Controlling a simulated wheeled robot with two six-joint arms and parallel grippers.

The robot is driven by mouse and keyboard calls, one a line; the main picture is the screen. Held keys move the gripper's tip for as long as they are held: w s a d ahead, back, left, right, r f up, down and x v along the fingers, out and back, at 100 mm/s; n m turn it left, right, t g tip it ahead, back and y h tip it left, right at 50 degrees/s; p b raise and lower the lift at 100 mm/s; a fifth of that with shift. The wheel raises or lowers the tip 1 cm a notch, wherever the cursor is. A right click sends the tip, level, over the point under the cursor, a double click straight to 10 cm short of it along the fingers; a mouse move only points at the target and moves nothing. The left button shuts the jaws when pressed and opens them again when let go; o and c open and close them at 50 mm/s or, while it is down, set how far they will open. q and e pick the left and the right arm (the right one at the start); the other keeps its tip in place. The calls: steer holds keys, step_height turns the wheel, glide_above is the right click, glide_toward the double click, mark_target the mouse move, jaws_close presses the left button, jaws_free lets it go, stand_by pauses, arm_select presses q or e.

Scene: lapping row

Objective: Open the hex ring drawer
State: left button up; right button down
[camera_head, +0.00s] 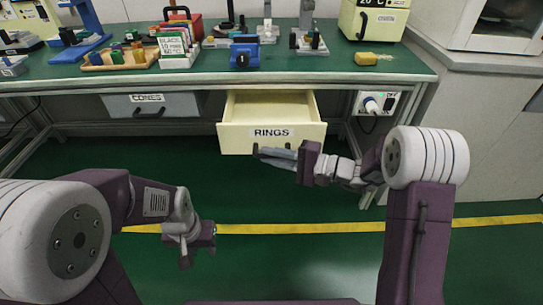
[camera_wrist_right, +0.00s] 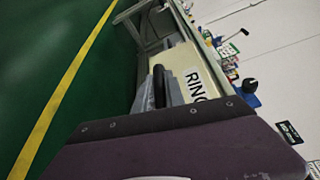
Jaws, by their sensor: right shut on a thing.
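The cream drawer labelled RINGS (camera_head: 235,138) stands pulled out from under the green-topped bench, and its open inside shows from above. In the right wrist view its front (camera_wrist_right: 188,62) and part of the label show beside the fingers. My right gripper (camera_head: 264,154) is at the lower edge of the drawer front. It is shut on the dark drawer handle (camera_wrist_right: 159,86), which shows between its fingers in the right wrist view. In the head view the handle is mostly hidden by the gripper. My left gripper (camera_head: 192,252) hangs low over the floor, away from the drawer; its finger opening is unclear.
A grey drawer labelled CONES (camera_head: 170,104) sits closed to the left. A socket box (camera_head: 376,103) with a plug is right of the open drawer. The bench top (camera_head: 200,73) carries several tools and blocks. The green floor with a yellow line (camera_head: 300,228) is clear.

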steer(key=c, duration=1.4)
jaws_free()
steer(key=p+v, duration=0.3)
steer(key=v, duration=0.6)
steer(key=shift+p, duration=0.4)
